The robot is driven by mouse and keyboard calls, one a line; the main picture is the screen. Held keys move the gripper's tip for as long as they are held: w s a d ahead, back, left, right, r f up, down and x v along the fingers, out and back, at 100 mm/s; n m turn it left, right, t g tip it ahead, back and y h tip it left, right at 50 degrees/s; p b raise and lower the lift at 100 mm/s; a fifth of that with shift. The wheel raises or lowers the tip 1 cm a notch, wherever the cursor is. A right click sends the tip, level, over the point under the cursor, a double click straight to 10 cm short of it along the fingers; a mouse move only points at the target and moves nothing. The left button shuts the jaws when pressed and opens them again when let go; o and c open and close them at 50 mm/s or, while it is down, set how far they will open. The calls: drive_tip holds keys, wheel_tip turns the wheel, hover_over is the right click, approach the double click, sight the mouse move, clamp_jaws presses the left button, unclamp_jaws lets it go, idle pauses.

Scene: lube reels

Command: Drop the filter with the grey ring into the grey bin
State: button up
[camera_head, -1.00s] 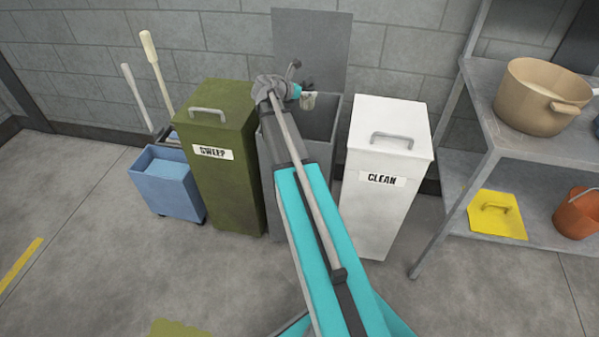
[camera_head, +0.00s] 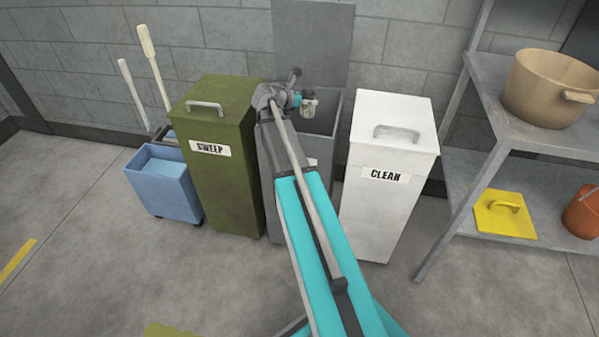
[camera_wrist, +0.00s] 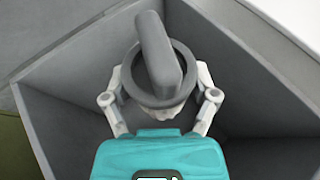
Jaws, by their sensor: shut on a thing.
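The grey bin (camera_head: 325,118) stands between a green bin and a white bin, with its lid (camera_head: 314,45) raised against the wall. My gripper (camera_head: 308,103) is over its open mouth. In the wrist view my gripper (camera_wrist: 160,108) is shut on the filter with the grey ring (camera_wrist: 131,84), one finger on each side. A grey bar-shaped part crosses the ring's top. The bin's inner walls (camera_wrist: 60,90) surround the filter in that view. The filter's lower part is hidden, and the head view shows it only as a small pale shape.
The green SWEEP bin (camera_head: 218,185) is close on the left and the white CLEAN bin (camera_head: 385,205) on the right, both lidded. A blue mop bucket (camera_head: 165,185) stands far left. A metal shelf (camera_head: 490,95) at right holds a tan pot (camera_head: 545,90).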

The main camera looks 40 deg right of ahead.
drive_tip(key=o, duration=1)
drive_tip(key=shift+o, duration=0.2)
drive_tip(key=shift+r, duration=0.1)
